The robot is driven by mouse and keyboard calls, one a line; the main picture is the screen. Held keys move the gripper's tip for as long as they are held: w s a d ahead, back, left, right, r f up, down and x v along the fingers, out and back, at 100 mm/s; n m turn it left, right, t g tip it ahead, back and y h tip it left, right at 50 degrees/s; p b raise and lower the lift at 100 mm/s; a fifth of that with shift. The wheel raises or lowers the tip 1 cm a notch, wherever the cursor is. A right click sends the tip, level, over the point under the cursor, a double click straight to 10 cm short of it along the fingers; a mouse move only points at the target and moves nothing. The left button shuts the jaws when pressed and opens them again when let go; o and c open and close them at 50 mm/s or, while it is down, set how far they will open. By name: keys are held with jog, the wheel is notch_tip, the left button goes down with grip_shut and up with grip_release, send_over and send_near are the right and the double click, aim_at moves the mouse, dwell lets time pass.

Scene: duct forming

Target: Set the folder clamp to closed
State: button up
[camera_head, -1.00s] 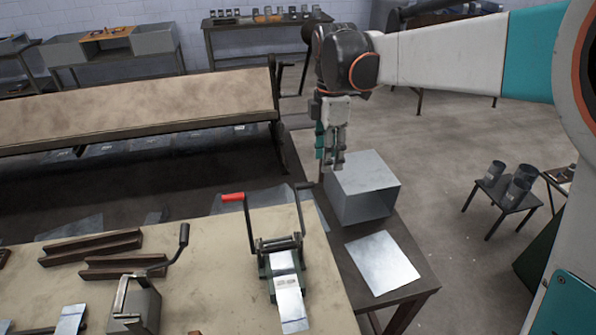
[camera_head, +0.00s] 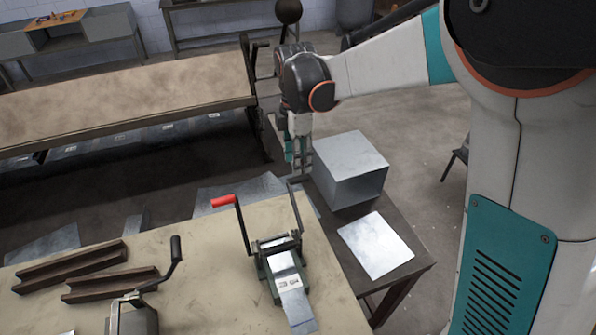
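The small green-and-metal folder (camera_head: 283,266) stands on the tan bench with a sheet strip (camera_head: 297,308) running out of its front. A red-gripped lever (camera_head: 233,212) rises tilted on its left side. A dark lever (camera_head: 294,208) rises on its right side. I cannot tell which lever works the clamp, or whether the clamp is open or closed. My gripper (camera_head: 302,172) points down just behind the top of the dark lever, beside the metal box. It holds nothing that I can see. Its fingers are small and their gap is unclear, as is any contact with the lever.
A metal box (camera_head: 350,170) and a flat sheet (camera_head: 376,245) lie on the dark side table (camera_head: 415,262). Brown channels (camera_head: 75,268) and a second black-handled tool (camera_head: 140,312) are on the bench's left. A large sheet brake (camera_head: 125,95) stands behind.

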aim_at(299, 177)
jog(key=shift+s+d+f, duration=0.1)
jog(key=shift+f, duration=1.25)
jog(key=shift+s+f, duration=0.1)
jog(key=shift+f, duration=1.25)
jog(key=shift+c, duration=0.6)
grip_shut()
